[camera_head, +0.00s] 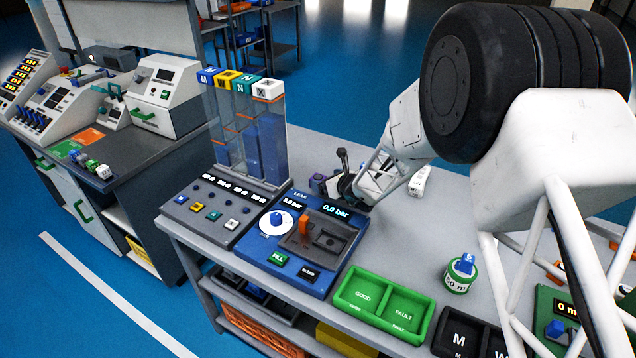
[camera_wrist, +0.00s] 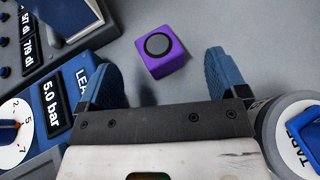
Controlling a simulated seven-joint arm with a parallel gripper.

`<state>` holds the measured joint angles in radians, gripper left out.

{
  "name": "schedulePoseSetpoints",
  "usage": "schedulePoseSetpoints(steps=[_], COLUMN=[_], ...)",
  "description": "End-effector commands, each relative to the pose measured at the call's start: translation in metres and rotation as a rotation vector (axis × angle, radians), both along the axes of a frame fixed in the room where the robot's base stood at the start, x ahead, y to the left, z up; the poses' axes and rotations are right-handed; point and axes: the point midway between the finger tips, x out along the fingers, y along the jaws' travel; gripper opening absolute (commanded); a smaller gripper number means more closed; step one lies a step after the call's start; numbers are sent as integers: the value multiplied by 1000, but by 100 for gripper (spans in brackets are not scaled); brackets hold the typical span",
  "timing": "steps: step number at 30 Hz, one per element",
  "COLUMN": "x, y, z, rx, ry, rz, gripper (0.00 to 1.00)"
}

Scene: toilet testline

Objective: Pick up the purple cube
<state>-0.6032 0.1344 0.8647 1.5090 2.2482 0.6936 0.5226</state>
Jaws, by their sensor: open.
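The purple cube (camera_wrist: 161,51) sits on the grey table top, with a dark round disc on its upper face. In the head view the cube (camera_head: 317,183) is partly hidden behind my gripper (camera_head: 346,174), just to its left. In the wrist view my gripper (camera_wrist: 165,78) is open, its two blue fingers apart on either side of the cube. The cube lies between and slightly beyond the fingertips, with a visible gap on each side. I cannot tell the height of the fingers above the table.
The blue leak tester (camera_head: 262,262) stands close to the left finger, and a round tape device (camera_wrist: 296,135) shows at right in the wrist view. Clear tubes (camera_head: 262,140) stand behind. A green good/fault tray (camera_head: 345,297) is in front. A white item (camera_head: 419,181) lies right of my gripper.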

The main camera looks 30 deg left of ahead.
Motion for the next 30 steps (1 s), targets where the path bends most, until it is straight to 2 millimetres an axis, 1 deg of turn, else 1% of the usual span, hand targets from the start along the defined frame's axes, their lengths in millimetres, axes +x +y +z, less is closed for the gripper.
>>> schedulePoseSetpoints(steps=[6,10,24,30], x=[0,1,14,16], y=[0,4,41,46], z=[0,-2,-16,-19], rx=[0,0,0,0], ry=[0,0,0,0], rz=[0,1,1,1], gripper=[91,91,91,91])
